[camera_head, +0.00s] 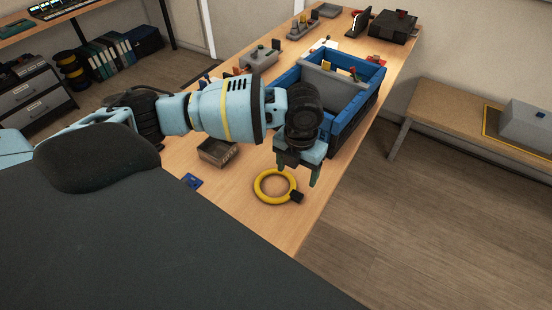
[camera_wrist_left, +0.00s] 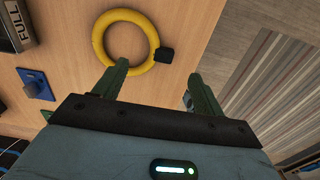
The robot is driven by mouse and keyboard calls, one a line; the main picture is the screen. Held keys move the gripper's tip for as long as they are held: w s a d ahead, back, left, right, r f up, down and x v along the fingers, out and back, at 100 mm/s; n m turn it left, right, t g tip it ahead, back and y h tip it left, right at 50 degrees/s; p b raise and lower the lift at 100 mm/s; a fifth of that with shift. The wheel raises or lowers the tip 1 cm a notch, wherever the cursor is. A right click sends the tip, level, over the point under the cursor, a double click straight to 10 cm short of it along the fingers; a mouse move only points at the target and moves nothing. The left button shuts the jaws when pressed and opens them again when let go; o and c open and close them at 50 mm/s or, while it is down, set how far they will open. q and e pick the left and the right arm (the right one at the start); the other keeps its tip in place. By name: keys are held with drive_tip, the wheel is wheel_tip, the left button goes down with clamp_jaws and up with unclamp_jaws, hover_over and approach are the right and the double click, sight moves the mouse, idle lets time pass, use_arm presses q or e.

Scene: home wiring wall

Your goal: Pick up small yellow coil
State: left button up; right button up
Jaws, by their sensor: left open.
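The small yellow coil (camera_head: 259,190) lies flat on the wooden table, near its front right edge, with a black piece on its right side. It also shows in the left wrist view (camera_wrist_left: 99,40), ahead of the fingers. My left gripper (camera_head: 297,172) points down above the table, just beyond and to the right of the coil in the head view. In the left wrist view its two fingertips (camera_wrist_left: 155,80) are apart, with nothing between them. The left finger appears close to the coil's lower edge; contact cannot be told. My right gripper is not in view.
A blue crate (camera_head: 347,122) stands behind my left gripper. A small dark box (camera_head: 217,153) and a blue piece (camera_head: 192,181) lie left of the coil. The table (camera_head: 235,205) ends just right of the coil, with floor beyond.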

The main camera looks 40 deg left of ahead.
sight(294, 193)
use_arm(q)
drive_tip(key=shift+s+f, duration=0.1)
drive_tip(key=shift+f, duration=1.25)
drive_tip(key=shift+s+f, duration=0.15)
drive_tip(key=shift+f, duration=1.15)
drive_tip(key=shift+s+f, duration=0.1)
drive_tip(key=shift+f, duration=1.15)
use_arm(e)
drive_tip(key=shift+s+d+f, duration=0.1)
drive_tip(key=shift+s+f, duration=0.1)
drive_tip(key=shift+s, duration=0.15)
use_arm(q)
drive_tip(key=c, duration=1.3)
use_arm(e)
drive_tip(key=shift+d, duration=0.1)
use_arm(q)
drive_tip(key=shift+r, duration=0.1)
